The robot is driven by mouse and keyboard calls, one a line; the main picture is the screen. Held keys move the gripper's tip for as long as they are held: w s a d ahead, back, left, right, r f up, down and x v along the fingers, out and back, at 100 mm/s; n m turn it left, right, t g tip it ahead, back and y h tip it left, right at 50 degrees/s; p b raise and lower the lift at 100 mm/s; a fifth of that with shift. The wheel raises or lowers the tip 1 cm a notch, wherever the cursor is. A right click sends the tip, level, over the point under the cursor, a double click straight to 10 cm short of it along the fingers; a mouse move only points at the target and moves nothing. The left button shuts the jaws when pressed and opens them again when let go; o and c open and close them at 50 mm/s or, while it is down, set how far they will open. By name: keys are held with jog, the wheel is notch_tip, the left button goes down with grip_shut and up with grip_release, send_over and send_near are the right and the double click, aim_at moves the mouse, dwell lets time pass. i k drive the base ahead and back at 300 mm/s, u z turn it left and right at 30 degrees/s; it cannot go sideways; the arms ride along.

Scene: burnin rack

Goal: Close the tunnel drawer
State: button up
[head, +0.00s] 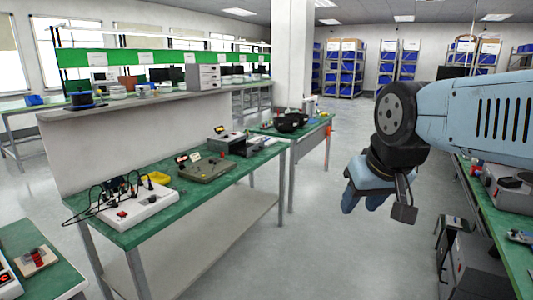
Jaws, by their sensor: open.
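My gripper (362,205) hangs at the end of my light blue arm, right of centre in the head view, over bare floor. Its short blue fingers point downward, apart and empty, touching nothing. I cannot single out a drawer labelled as the tunnel drawer. A dark grey boxy unit (474,272) stands low at the bottom right, under the right bench and cut by the picture edge. Whether it has an open drawer cannot be told.
Another green bench (500,235) runs along the right edge with equipment. Shelves of blue bins (345,70) stand at the back. The floor aisle (350,260) between the benches is clear.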

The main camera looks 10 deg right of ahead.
aim_at(248, 151)
jog(key=z, duration=0.05)
jog(key=k, duration=0.3)
jog(key=u, duration=0.2)
jog(key=i, duration=3.15)
jog(key=z, duration=0.2)
